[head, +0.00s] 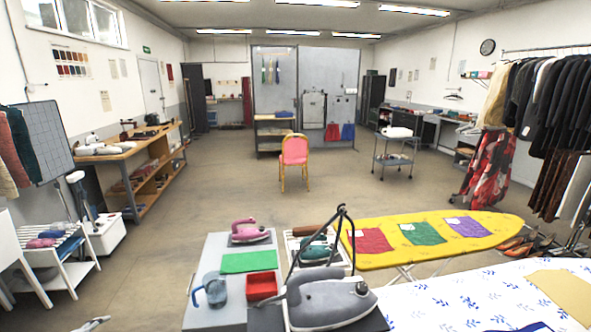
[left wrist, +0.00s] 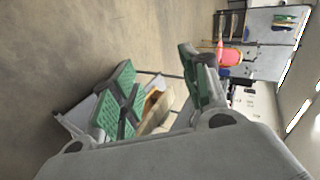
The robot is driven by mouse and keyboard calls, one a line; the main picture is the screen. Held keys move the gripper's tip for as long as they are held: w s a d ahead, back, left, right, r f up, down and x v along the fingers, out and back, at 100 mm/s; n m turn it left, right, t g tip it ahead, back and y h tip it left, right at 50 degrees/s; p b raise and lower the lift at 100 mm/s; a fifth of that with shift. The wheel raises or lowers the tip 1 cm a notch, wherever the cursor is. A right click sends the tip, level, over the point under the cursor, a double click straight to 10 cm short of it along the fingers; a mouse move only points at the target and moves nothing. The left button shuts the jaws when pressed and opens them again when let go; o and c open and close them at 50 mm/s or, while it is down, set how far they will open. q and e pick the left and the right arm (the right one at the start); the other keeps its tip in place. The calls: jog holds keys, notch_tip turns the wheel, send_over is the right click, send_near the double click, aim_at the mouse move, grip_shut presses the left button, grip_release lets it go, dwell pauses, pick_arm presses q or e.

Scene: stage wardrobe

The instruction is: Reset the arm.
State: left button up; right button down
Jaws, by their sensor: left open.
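My left gripper (left wrist: 165,92) shows close up in the left wrist view. Its two grey fingers with green pads are spread apart, and I see nothing held between them. Bare floor and a distant pink chair (left wrist: 230,57) lie beyond it. In the head view only a small grey tip shows at the bottom left edge, which may be part of this gripper. My right gripper is in neither view.
A white rack (head: 62,272) stands at left. The middle floor is clear around the chair (head: 294,152).

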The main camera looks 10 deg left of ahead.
pick_arm(q)
jog(key=s+a+f+n+g+y, duration=0.25)
jog(key=s+a, duration=0.35)
jog(key=s, duration=0.6)
jog(key=s+a+f+n+g+y, duration=0.2)
jog(key=s+a+f+n+g, duration=0.15)
jog(key=s+a, duration=0.6)
jog(key=s+a+f+n+g+y, duration=0.2)
jog(key=s+a+f+g, duration=0.15)
jog(key=s, duration=1.15)
jog(key=s+d+f+n+h, duration=0.1)
jog(key=s+d+f+h, duration=0.1)
jog(key=d+f, duration=0.75)
jog(key=s+d+f+h, duration=0.1)
jog(key=s+d+f, duration=0.35)
jog(key=d, duration=0.75)
jog(key=s+d+f+n+h, duration=0.1)
jog(key=d+f+h, duration=0.1)
jog(key=d+f, duration=0.8)
jog(key=s+d+f+h, duration=0.1)
jog(key=d+f+h, duration=0.1)
jog(key=d, duration=1.6)
jog(key=s+d+f+n+g+h, duration=0.1)
jog(key=d+f, duration=0.3)
jog(key=d, duration=1.5)
jog(key=shift+f+n+h, duration=0.3)
jog(key=shift+h, duration=0.15)
